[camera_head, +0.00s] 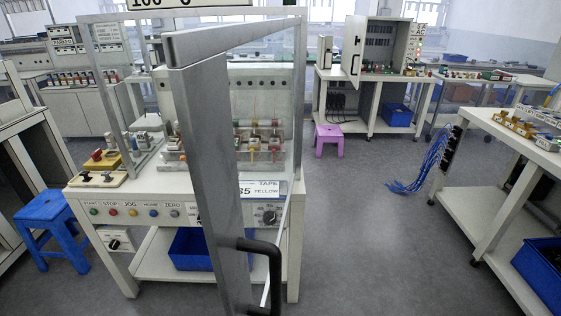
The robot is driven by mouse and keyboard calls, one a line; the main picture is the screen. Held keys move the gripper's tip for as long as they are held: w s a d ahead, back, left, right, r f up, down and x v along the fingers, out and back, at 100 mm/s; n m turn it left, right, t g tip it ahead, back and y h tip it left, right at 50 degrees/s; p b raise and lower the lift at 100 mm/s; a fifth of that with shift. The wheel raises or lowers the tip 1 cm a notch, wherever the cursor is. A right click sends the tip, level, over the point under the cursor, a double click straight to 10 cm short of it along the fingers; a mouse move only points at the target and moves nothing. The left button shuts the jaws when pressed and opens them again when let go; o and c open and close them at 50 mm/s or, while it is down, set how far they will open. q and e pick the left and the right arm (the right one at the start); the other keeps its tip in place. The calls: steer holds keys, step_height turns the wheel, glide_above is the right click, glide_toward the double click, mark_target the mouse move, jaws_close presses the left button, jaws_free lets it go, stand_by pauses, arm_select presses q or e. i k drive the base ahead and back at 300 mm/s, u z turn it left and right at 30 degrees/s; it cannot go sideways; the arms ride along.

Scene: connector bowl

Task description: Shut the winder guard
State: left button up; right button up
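The winder guard (208,165) is a grey metal-framed door with a clear panel. It stands open, swung out from the winder toward me, its near upright filling the middle of the view. A black handle (272,270) sits low on this upright, close to me. The winder (130,195) stands behind it, with spools inside and a row of coloured buttons along its front. The guard hides part of the winder's front. Neither of my grippers shows in this view.
A blue stool (50,222) stands left of the winder. A blue bin (190,250) sits on its lower shelf. A white bench (510,140) with hanging blue cables is at the right. A purple stool (328,136) stands farther back. The floor (360,240) between is clear.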

mark_target(195, 58)
steer(key=u, duration=1.95)
steer(key=k, duration=1.4)
steer(key=z, duration=2)
